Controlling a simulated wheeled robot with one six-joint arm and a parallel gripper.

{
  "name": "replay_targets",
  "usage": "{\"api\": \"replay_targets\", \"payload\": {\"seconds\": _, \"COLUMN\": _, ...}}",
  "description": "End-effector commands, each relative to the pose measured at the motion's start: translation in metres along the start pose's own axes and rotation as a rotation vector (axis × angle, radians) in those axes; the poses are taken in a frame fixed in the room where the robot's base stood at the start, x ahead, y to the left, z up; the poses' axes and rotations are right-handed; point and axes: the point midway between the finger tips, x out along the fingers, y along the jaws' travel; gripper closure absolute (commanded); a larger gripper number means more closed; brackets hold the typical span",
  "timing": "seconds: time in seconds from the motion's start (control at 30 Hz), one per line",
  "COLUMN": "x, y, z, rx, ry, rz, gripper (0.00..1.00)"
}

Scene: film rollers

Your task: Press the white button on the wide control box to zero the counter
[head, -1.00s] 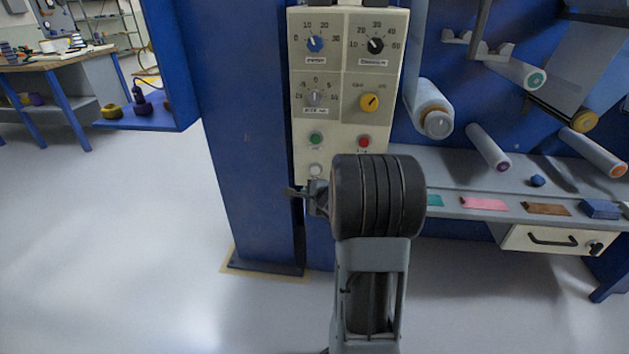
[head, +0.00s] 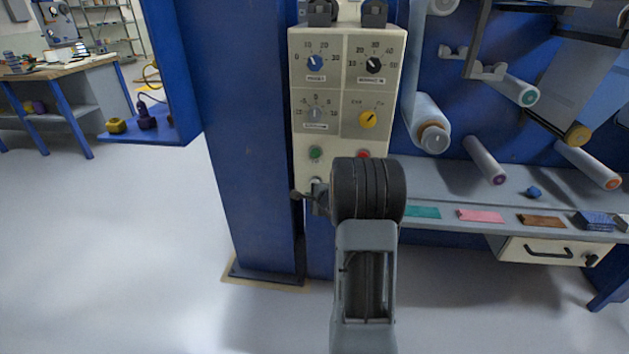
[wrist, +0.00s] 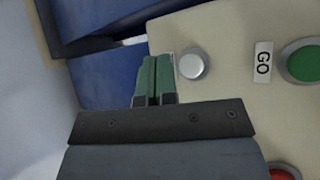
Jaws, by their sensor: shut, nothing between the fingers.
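The control box (head: 340,100) is a tall cream panel with dials, on the blue machine frame in the head view. Its white button (wrist: 193,64) is round with a metal rim, and in the wrist view it lies just right of my fingertips. In the head view the button is mostly hidden behind my gripper. My gripper (wrist: 155,62) has green fingers, shut together with nothing between them. The fingertips are beside the button, over the panel's edge, not on its face. I cannot tell how far they are from the panel.
A green button (wrist: 303,61) with a GO label and a red button (wrist: 284,173) are on the same panel. A blue column (head: 245,150) stands left of it. Rollers (head: 484,160) and a grey shelf (head: 440,190) are at the right. The floor at left is clear.

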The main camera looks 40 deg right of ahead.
Motion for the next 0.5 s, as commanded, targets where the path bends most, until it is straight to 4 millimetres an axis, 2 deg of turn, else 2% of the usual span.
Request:
{"api": "replay_targets", "payload": {"seconds": 0.2, "x": 0.015, "y": -0.01, "z": -0.011, "rx": 0.0, "ry": 0.001, "rz": 0.001, "gripper": 1.0}}
{"api": "replay_targets", "payload": {"seconds": 0.5, "x": 0.023, "y": -0.016, "z": -0.017, "rx": 0.0, "ry": 0.001, "rz": 0.001, "gripper": 1.0}}
